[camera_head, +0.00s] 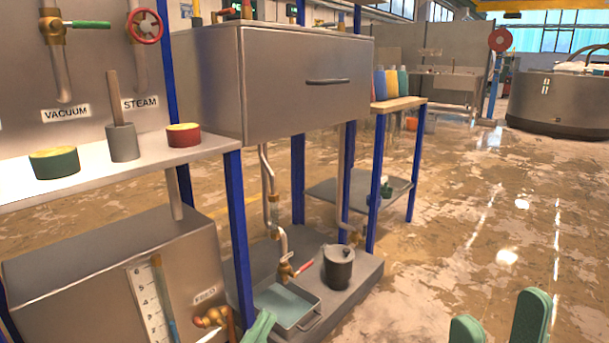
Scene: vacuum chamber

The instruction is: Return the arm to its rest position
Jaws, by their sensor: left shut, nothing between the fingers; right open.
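My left gripper (260,328) shows only as a green fingertip at the bottom edge, in front of the shallow metal tray (308,324). It is shut and empty. My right gripper (499,318) shows as two green fingers at the bottom right, with a clear gap between them. It is open and empty, with the wet floor behind it. Most of both arms is out of view.
A steel vacuum chamber (285,85) with a closed front stands on a blue frame. A shelf (110,172) at left holds two round pots and a grey cylinder with a handle. A lidded metal pot (338,268) stands on the low base. The floor (480,210) at right is open.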

